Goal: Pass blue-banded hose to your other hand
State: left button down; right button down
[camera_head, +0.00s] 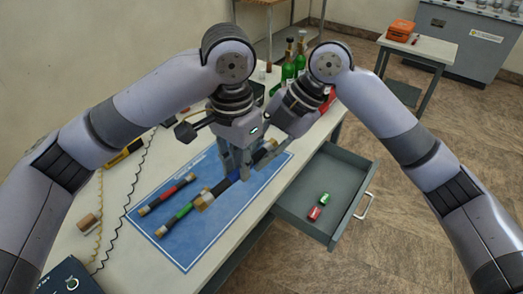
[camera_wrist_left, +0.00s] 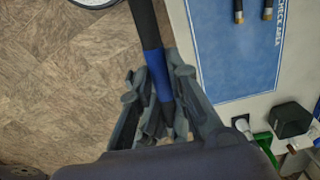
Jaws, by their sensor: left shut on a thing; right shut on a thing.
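The blue-banded hose (camera_head: 217,189) is black with brass ends and a blue band, which is also clear in the left wrist view (camera_wrist_left: 157,76). It is held at a slant above the blue mat (camera_head: 186,253). My left gripper (camera_head: 233,163) is shut on it by the blue band. My right gripper (camera_head: 264,172) is shut on the same hose, close beside the left one, toward its far end. The fingers crowd together and hide part of the hose; their exact contact is hard to make out.
A red-banded hose (camera_head: 170,193) and a green-banded hose (camera_head: 184,212) lie on the mat. An open drawer (camera_head: 290,205) at the right holds a green and a red small item. Green bottles (camera_head: 288,70) stand behind my grippers. A coiled cord (camera_head: 128,205) lies at the left.

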pick_arm(q)
jog(key=shift+s+d, duration=0.15)
jog(key=c, duration=1.4)
grip_release()
jog(key=shift+c, duration=0.2)
